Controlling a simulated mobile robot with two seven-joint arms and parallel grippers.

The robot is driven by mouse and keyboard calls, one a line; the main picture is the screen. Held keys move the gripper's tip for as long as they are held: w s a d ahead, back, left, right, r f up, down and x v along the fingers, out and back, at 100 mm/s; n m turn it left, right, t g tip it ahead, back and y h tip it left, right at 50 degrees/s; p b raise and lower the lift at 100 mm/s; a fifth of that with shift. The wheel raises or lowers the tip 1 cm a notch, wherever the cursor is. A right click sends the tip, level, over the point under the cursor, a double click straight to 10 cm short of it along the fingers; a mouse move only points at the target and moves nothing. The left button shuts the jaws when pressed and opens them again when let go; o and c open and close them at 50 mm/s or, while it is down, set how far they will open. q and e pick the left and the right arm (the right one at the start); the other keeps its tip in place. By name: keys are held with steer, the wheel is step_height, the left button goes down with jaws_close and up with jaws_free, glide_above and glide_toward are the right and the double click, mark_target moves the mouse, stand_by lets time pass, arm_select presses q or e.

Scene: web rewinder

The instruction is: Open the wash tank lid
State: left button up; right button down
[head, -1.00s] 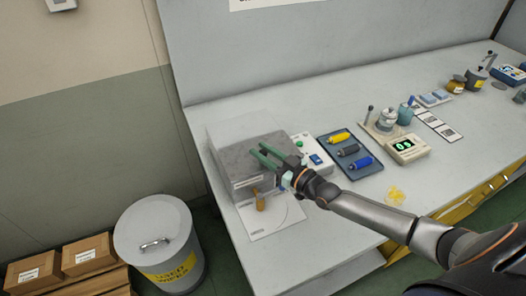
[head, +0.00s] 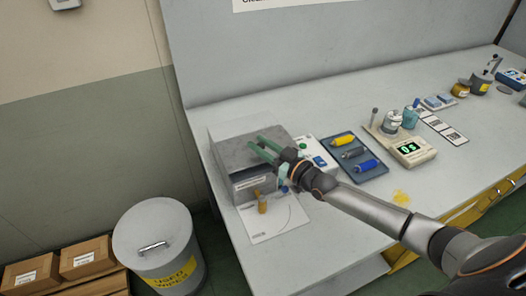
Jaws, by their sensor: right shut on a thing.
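The wash tank (head: 252,188) is a grey box at the left end of the bench. My right gripper (head: 262,148), with green fingers, reaches in from the right over the lid's right part. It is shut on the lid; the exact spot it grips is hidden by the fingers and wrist. A brown tap-like part (head: 262,203) is at the tank's front. My left gripper is not in view.
Right of the tank are a white switch panel (head: 310,147), a dark tray (head: 337,170) with yellow, grey and blue cylinders, and a scale (head: 413,152). A white sheet (head: 275,226) lies in front. A used-wipes bin (head: 150,225) stands on the floor at left.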

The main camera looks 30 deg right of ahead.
steer(key=c, duration=0.6)
jaws_free()
steer(key=v, duration=1.2)
steer(key=shift+s+d+p, duration=0.1)
steer(key=shift+s+p, duration=0.1)
steer(key=shift+p, duration=0.15)
steer(key=shift+c, duration=0.2)
